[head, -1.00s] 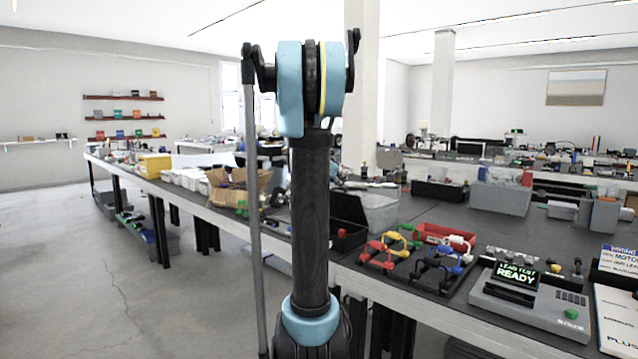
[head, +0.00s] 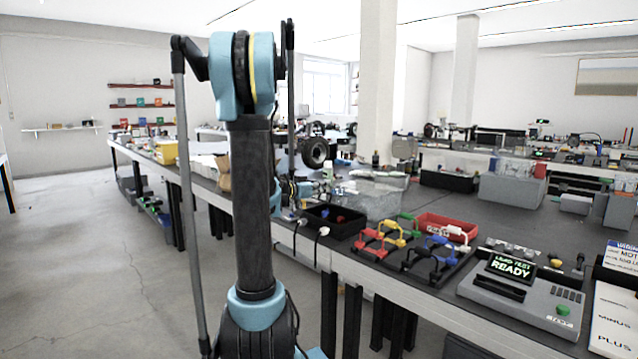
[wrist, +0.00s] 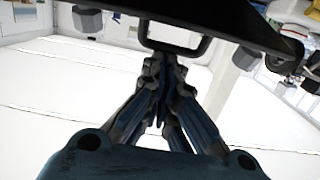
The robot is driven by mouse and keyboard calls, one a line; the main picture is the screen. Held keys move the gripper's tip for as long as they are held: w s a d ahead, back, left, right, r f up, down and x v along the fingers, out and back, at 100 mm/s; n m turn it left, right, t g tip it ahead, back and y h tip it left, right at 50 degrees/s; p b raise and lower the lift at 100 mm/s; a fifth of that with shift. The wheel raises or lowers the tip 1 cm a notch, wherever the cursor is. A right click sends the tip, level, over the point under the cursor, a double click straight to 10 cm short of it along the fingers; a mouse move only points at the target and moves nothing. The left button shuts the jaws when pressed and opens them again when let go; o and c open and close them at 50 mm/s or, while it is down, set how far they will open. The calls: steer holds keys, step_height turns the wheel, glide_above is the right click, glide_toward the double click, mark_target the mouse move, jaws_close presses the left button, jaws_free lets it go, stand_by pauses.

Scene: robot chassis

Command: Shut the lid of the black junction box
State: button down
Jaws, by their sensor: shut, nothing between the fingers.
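The black junction box (head: 318,219) stands on the near bench in the head view, just right of my arm. Its inside shows, with a small red part in it. I cannot make out its lid in the head view. My gripper (wrist: 163,72) is shut and empty in the wrist view. A dark panel (wrist: 225,18) with a square loop (wrist: 174,42) crosses the top of that view, close beyond the fingertips; I cannot tell whether it is the lid or whether they touch. In the head view, blue parts of my arm's end show left of the box.
Right of the box are a rack of coloured clips (head: 372,243), a red tray (head: 446,226) and a grey tester (head: 522,291). A clear container (head: 372,203) stands behind the box. White plugs (head: 323,231) are at the bench's front edge. The floor at left is free.

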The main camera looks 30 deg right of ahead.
steer(key=a+f, duration=0.4)
steer(key=f, duration=0.3)
steer(key=shift+s, duration=0.45)
steer(key=shift+f, duration=0.1)
steer(key=f+v, duration=0.2)
steer(key=v, duration=0.7)
steer(key=shift+a, duration=0.2)
stand_by(0.6)
